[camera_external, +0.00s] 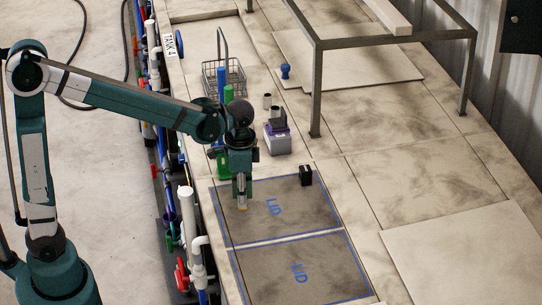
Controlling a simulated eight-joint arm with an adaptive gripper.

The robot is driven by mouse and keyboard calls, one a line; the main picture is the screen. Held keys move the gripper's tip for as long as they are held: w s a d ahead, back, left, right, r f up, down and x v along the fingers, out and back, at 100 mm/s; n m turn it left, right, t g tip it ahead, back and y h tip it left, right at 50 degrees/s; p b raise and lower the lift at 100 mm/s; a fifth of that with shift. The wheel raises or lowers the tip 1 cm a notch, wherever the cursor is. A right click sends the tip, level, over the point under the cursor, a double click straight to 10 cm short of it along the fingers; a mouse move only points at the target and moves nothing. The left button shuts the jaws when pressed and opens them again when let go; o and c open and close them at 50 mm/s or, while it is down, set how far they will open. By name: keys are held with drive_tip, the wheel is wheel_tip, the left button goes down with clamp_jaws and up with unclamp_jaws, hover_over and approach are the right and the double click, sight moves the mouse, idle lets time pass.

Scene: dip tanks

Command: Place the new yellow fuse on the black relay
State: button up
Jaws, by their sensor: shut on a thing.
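My gripper (242,206) points down above the upper lid panel, near its left side. It is shut on a small yellow fuse (243,208), of which only a little shows at the fingertips. The black relay (306,175) is a small dark block standing near the upper right corner of the same panel. My gripper is to the left of the relay and apart from it. The gap between the fuse and the panel cannot be judged from this view.
The lid panels (297,282) have blue outlines. Behind my gripper stand a purple-grey device (277,139), a wire basket (238,77) and a blue knob (285,71). A metal frame (316,90) rises at the upper right. White pipes (188,225) run along the left edge.

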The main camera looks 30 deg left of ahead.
drive_tip(key=w+d+r+n, duration=0.1)
drive_tip(key=w+d+r, duration=0.1)
drive_tip(key=w, duration=0.6)
drive_tip(key=w+d+r, duration=0.2)
drive_tip(key=w, duration=0.6)
wheel_tip(320, 180, up, 2)
drive_tip(key=n, duration=0.2)
hover_over(306, 169)
drive_tip(key=shift+w+a, duration=0.1)
drive_tip(key=shift+w, duration=0.05)
drive_tip(key=shift+r, duration=0.1)
drive_tip(key=shift+f, duration=3.15)
drive_tip(key=shift+f, duration=0.1)
drive_tip(key=shift+f, duration=1.8)
drive_tip(key=shift+f, duration=0.1)
